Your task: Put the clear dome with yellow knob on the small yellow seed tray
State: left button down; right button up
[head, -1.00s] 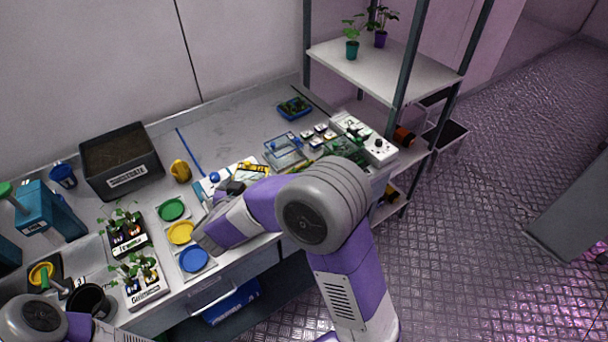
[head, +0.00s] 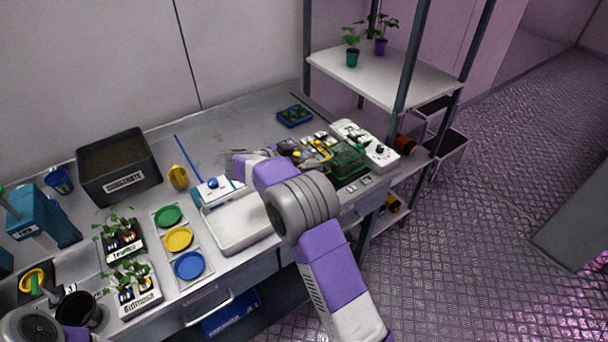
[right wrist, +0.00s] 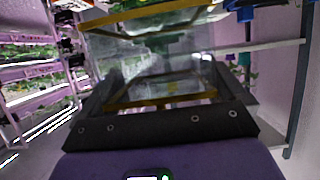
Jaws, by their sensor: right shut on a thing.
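The clear dome with yellow edging (right wrist: 160,100) fills the middle of the right wrist view, between the dark fingers of my right gripper (right wrist: 170,88). In the head view its yellow edge (head: 318,150) shows at the far side of my right gripper (head: 291,148), above the back right of the bench. The gripper is shut on the dome. I cannot make out the yellow knob. I cannot clearly pick out the small yellow seed tray; the gripper and dome cover part of that area.
A green-edged tray (head: 348,162) and a white control box (head: 366,146) stand close to the right. A blue tray (head: 294,115) lies behind. A white empty tray (head: 238,232) and a blue-knobbed item (head: 213,184) are nearer. A shelf post (head: 408,75) rises at the right.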

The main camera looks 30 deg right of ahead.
jog(key=shift+a+f, duration=0.1)
jog(key=shift+f, duration=2.5)
jog(key=o, duration=0.7)
jog(key=shift+c, duration=0.2)
jog(key=v, duration=1.2)
